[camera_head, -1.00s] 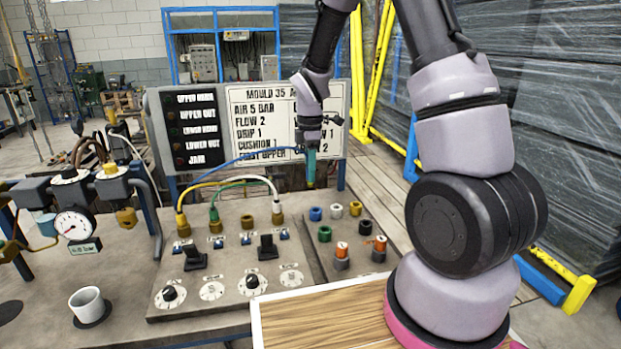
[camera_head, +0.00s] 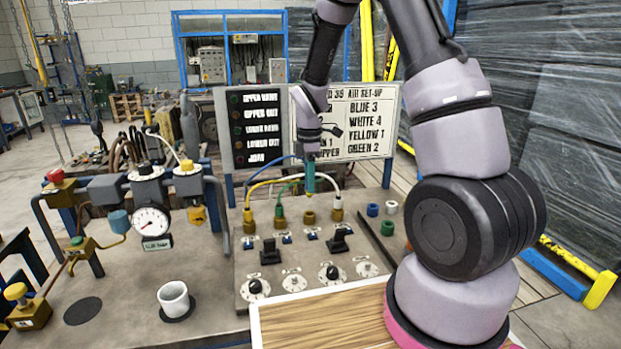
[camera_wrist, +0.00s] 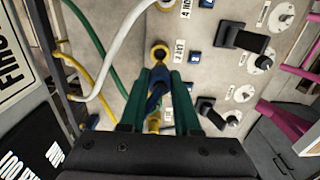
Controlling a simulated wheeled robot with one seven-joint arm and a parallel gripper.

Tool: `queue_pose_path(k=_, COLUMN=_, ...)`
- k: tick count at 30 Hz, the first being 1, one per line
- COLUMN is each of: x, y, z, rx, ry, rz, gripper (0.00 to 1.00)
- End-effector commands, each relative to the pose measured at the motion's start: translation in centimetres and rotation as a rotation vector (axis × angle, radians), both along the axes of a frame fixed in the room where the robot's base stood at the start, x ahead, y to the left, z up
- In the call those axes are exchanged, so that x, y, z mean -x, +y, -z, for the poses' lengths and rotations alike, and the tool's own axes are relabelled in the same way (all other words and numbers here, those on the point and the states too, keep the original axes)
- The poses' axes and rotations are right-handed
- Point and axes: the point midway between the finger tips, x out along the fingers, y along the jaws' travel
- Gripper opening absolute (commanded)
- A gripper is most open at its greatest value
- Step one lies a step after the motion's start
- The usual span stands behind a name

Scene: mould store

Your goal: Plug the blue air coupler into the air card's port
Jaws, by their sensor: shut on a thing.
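My gripper (camera_head: 310,177) has teal fingers and is shut on the blue air coupler (camera_wrist: 156,92), which trails a blue hose (camera_head: 275,160). It hangs above the control panel, over the empty brass port (camera_head: 309,217) between the green-hose and white-hose ports. A gap shows between the fingertips and that port. In the wrist view an open brass port (camera_wrist: 160,52) lies just beyond the coupler's end; I cannot tell how well they line up. The air card (camera_head: 360,115) on the board reads blue 3, white 4, yellow 1, green 2. My gripper (camera_wrist: 158,100) partly hides the coupler.
Yellow (camera_head: 249,222), green (camera_head: 279,220) and white (camera_head: 337,212) hoses stand in the neighbouring ports and arch close behind my gripper. Black switches (camera_head: 270,252) and dials are in front. A gauge (camera_head: 151,220) and white cup (camera_head: 174,298) stand left; coloured caps (camera_head: 373,209) sit right.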

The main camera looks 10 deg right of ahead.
Motion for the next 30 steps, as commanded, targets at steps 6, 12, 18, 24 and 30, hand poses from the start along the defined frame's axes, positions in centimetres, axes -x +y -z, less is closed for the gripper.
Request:
queue_pose_path(k=6, x=0.1, y=0.1, z=2.2, rx=0.001, ry=0.004, rz=-0.001, gripper=0.0)
queue_pose_path(k=12, x=0.1, y=0.0, z=3.9, rx=0.001, ry=0.002, rz=-0.002, gripper=0.0)
queue_pose_path(k=18, x=0.0, y=0.0, z=4.7, rx=0.0, ry=0.001, rz=-0.001, gripper=0.0)
queue_pose_path(k=24, x=0.0, y=0.0, z=4.9, rx=0.0, ry=0.0, rz=0.0, gripper=0.0)
queue_pose_path(k=30, x=0.0, y=0.0, z=4.9, rx=0.0, ry=0.0, rz=-0.001, gripper=0.0)
